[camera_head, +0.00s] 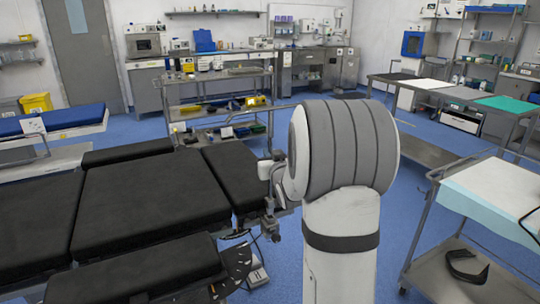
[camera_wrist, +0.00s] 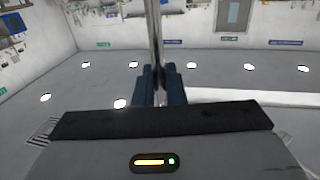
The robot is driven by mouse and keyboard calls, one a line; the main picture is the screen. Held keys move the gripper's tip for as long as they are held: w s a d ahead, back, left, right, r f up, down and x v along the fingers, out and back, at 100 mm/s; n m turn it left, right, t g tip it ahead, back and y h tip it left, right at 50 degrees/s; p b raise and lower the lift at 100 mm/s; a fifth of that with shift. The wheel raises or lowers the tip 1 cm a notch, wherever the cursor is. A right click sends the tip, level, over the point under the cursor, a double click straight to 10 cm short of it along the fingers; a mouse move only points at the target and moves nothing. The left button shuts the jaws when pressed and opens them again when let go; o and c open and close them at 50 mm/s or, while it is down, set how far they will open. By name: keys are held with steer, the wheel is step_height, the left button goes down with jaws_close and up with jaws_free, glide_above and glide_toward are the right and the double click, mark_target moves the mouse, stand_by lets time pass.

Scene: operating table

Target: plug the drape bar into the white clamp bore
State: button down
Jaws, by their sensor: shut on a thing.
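In the wrist view my gripper (camera_wrist: 157,84) has its dark blue fingers shut on the drape bar (camera_wrist: 155,38), a shiny metal rod that runs up out of the picture. In the head view a thin metal bar (camera_head: 262,107), apparently the drape bar, reaches left from behind my arm. My gripper is hidden there by the arm. A small white block (camera_head: 265,170), apparently the white clamp, shows at the right edge of the operating table (camera_head: 150,196). Its bore cannot be made out. Whether the bar touches the clamp cannot be told.
Dark metal fittings (camera_head: 270,222) hang at the table's edge beside my arm. A steel trolley (camera_head: 215,120) with items stands behind. A draped cart (camera_head: 490,200) stands at the right. Blue floor is open between my arm and that cart.

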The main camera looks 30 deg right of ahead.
steer(key=shift+f+b, duration=1.6)
steer(key=shift+b, duration=0.25)
steer(key=c, duration=1.4)
jaws_free()
steer(key=shift+r, duration=0.1)
steer(key=s+a, duration=0.1)
steer(key=s, duration=0.6)
steer(key=shift+s+a, duration=0.2)
steer(key=shift+s, duration=0.15)
